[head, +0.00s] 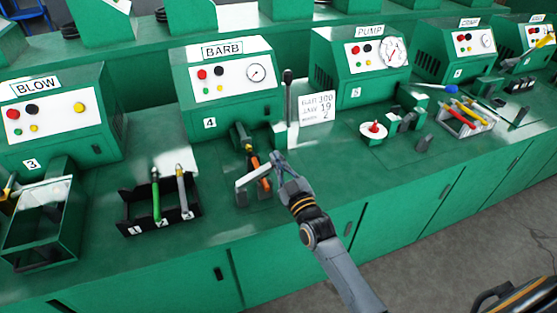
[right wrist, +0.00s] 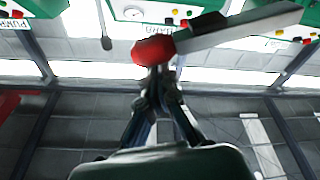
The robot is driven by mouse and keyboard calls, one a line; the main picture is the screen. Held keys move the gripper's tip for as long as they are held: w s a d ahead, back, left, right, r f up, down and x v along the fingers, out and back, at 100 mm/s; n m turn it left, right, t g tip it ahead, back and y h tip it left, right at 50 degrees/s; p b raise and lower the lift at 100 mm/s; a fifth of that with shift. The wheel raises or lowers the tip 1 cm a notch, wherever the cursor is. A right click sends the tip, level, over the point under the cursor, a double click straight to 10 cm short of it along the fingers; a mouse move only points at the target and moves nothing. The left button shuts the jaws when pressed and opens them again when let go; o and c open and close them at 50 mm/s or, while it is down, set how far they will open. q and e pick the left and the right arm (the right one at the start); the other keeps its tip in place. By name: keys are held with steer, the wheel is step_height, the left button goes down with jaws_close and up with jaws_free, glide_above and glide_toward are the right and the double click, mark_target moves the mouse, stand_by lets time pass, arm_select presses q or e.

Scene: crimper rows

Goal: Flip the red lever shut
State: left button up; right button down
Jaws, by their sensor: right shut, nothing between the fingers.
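In the head view, a pale grey lever bar (head: 254,175) slants over the small dark fixture (head: 243,196) in front of the BARB machine (head: 226,82). In the right wrist view, the lever bar (right wrist: 238,27) ends in a red grip (right wrist: 152,49). In the head view the red grip is hidden or too small to tell apart from my gripper. My right gripper (head: 279,161) is shut and empty at the bar's right end. In the wrist view its fingertips (right wrist: 158,76) are right at the red grip; I cannot tell whether they touch. My left gripper is not in view.
An orange-handled piece (head: 264,180) sits beside the bar. A black rack (head: 161,212) with green and grey tools stands left. An upright black-knobbed lever (head: 288,98) and a white sign (head: 317,108) stand behind. The green bench front (head: 190,252) is clear.

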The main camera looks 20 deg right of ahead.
steer(key=shift+f, duration=0.15)
steer(key=f+m, duration=0.1)
steer(key=d+f+m+b, duration=0.1)
steer(key=f+m+h+b, duration=0.1)
steer(key=shift+d+m, duration=0.3)
